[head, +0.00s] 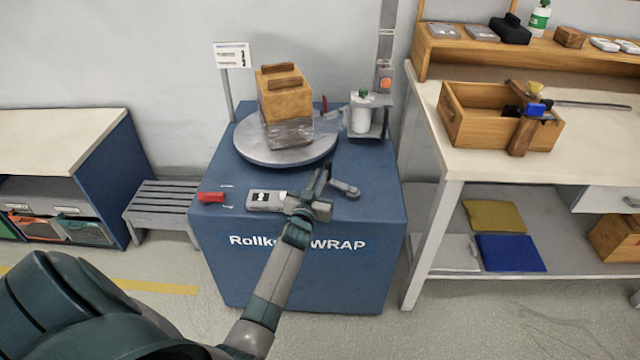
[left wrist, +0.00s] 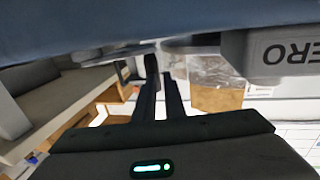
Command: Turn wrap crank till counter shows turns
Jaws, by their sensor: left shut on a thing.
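The blue wrapping machine (head: 300,270) has a grey turntable (head: 250,150) carrying a wooden box (head: 285,95) with clear film around its lower part. A small grey counter box (head: 262,201) sits on the machine's front top; its reading is too small to make out. The grey crank arm (head: 345,188) lies just right of my left gripper (head: 323,172). That gripper is shut on the crank's grip, which its fingers mostly hide. In the left wrist view the fingers (left wrist: 160,75) reach up beside the crank (left wrist: 190,45). My right gripper is not in view.
A red part (head: 211,197) lies left of the counter. A film post (head: 384,70) with a bracket stands at the machine's back right. A workbench (head: 500,170) with an open wooden crate (head: 470,125) is at the right. A slatted stool (head: 163,205) stands left.

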